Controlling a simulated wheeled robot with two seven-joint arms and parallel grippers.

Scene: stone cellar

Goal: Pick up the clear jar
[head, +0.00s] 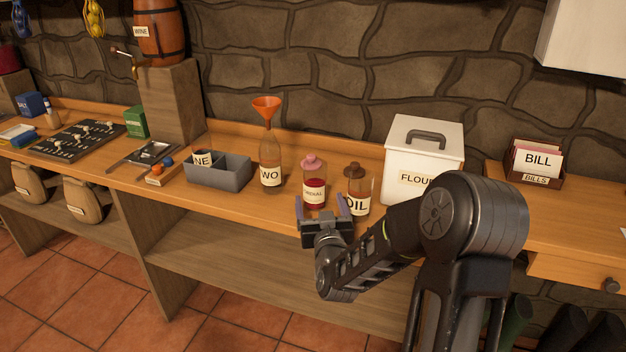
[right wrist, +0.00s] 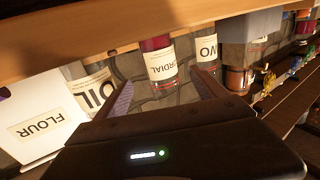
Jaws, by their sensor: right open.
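Clear glass vessels stand in a row on the wooden counter; I cannot tell which one is the clear jar. The cordial jar (head: 314,187) is clear glass with red liquid and a pink stopper. The oil jar (head: 358,186) has a brown stopper and stands to its right. My right gripper (head: 321,206) is open, with its fingers pointing at the cordial jar from the front. In the right wrist view the cordial jar (right wrist: 160,62) appears upside down between the open fingers (right wrist: 165,92), apart from them. The oil jar (right wrist: 92,85) is beside one finger. My left gripper is out of view.
A grey bin (head: 228,174) is further left. A white flour box (head: 424,155) stands close to the oil jar. The stone wall is behind the counter.

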